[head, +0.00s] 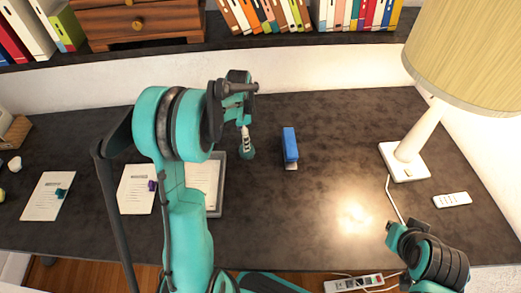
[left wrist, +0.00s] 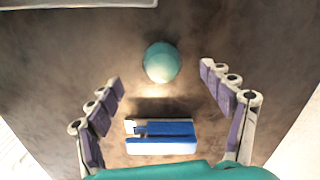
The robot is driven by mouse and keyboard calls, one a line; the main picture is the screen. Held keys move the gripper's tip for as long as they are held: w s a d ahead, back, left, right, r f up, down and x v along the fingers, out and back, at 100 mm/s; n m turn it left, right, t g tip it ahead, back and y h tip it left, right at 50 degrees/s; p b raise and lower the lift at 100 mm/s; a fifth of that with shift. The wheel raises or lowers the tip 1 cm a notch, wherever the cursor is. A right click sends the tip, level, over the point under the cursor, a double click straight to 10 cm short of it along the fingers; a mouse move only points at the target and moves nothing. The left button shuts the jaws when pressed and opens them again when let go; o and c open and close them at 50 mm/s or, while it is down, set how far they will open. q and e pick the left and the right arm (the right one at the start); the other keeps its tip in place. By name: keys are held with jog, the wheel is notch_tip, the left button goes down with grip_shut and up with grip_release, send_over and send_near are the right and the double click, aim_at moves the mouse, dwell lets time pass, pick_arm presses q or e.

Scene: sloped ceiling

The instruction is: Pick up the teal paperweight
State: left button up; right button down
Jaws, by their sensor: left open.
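The teal paperweight is a small round dome (left wrist: 161,62). In the left wrist view it sits on the dark desk, just ahead of and between the fingertips, touching neither. In the head view a teal round shape (head: 248,153) shows just below my left gripper (head: 245,138), partly hidden by it. In the left wrist view my left gripper (left wrist: 161,82) is open and empty, its fingers spread to both sides above the desk. Of my right arm only links show at the lower right of the head view; its gripper does not show.
A blue stapler (head: 290,146) stands close to the right of the paperweight; it also shows between the fingers in the left wrist view (left wrist: 162,138). A grey tray (head: 216,200) with paper lies to the left. A lamp (head: 406,152) and remote (head: 452,199) are at right.

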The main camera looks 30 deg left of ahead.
pick_arm(q)
notch_tip(320, 180, down, 3)
jog(key=shift+r+b, duration=0.1)
jog(key=shift+b, duration=0.4)
jog(key=f, duration=0.1)
jog(key=f+b, duration=0.1)
jog(key=f, duration=0.1)
jog(key=f+b, duration=0.1)
jog(key=f, duration=0.1)
jog(key=shift+w+d, duration=0.35)
jog(key=shift+w, duration=0.05)
jog(key=shift+r, duration=0.15)
jog(key=c, duration=1.6)
jog(key=shift+r, duration=0.1)
